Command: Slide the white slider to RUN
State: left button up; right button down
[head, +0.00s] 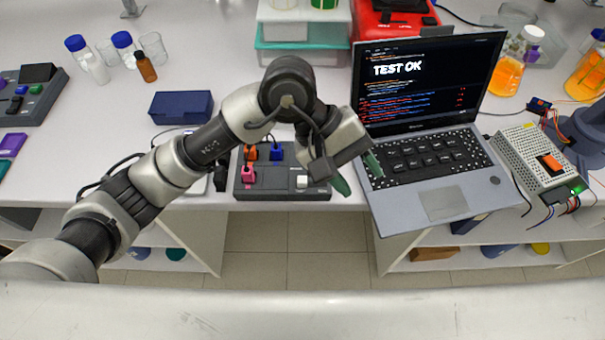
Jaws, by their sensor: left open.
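The white slider (302,182) sits near the right front of a dark control panel (265,184) at the bench's front edge. The small lettering by it is too small to read, so I cannot tell its setting. The panel also carries orange, blue and pink parts at its left and back. My left gripper (358,176) is open, with green fingertips apart and nothing seen between them. It hangs just right of the panel, in front of the laptop's left side. My left arm and gripper cover part of the panel's back. My right gripper is out of view.
An open laptop (440,203) reading "TEST OK" stands close to the right. A navy box (181,107) lies behind my arm. Glassware and bottles (146,67) stand at the back left. A perforated power unit (540,160) with wires is at the right.

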aim_at(303, 179)
pick_arm(q)
jog(key=w+a+f+m+t+y, duration=0.2)
jog(key=w+a+t+y, duration=0.2)
jog(key=w+a+y, duration=0.35)
jog(key=f, duration=0.3)
jog(key=f+p, duration=0.1)
jog(key=f, duration=0.1)
jog(key=s+f+p, duration=0.1)
jog(key=f, duration=0.2)
jog(key=shift+a+f, duration=0.3)
jog(key=shift+f, duration=0.05)
jog(key=shift+w+f, duration=0.1)
jog(key=shift+f, duration=0.6)
grip_shut()
